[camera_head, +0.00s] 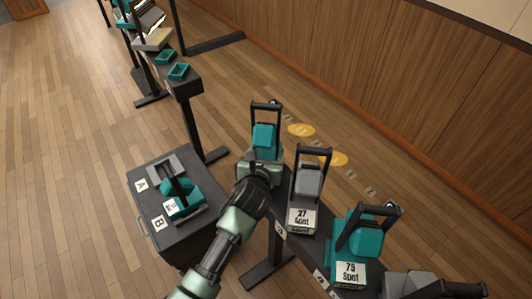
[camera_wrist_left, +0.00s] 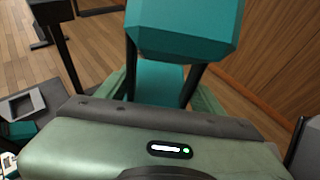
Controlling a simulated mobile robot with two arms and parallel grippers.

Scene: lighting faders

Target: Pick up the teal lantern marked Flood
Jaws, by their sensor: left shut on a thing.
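A teal lantern (camera_head: 265,138) with a tall black handle stands at the far left end of the dark rail. It also fills the top of the left wrist view (camera_wrist_left: 185,30). My left gripper (camera_head: 261,164) is shut on its lower body, with the green gripper housing in front. The lantern's label is hidden by my gripper, so I cannot read its marking. It seems upright; I cannot tell whether it is clear of the rail. My right gripper is not in view.
A grey lantern labelled 27 Spot (camera_head: 307,185) stands close right. Beyond it are a teal lantern labelled 75 Spot (camera_head: 360,240) and a grey one (camera_head: 415,284). A dark cart (camera_head: 182,236) with bays A and B holds another teal lantern (camera_head: 182,194).

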